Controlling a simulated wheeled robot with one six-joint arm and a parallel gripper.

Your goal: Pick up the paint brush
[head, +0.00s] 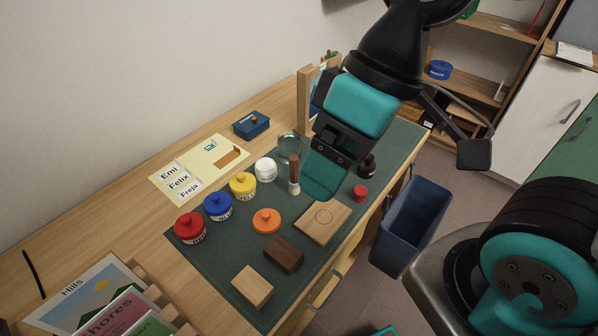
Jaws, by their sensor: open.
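The paint brush (293,174) is in the middle of the head view, over the dark green mat (205,262). Its brown handle points up in the picture and its pale end points down. I cannot tell whether it stands or lies. My gripper (322,180) comes down from the upper right, just right of the brush. Its jaws are open and I see nothing held between them. It hides part of the mat. The gap between the brush and the jaws is hard to judge.
Red (190,228), blue (218,207), yellow (243,186) and white (266,170) jars stand left of the brush. A glass jar (289,147) is behind it. An orange lid (266,221) and wooden blocks (252,287) lie in front. A dark bottle (367,166) stands to the right.

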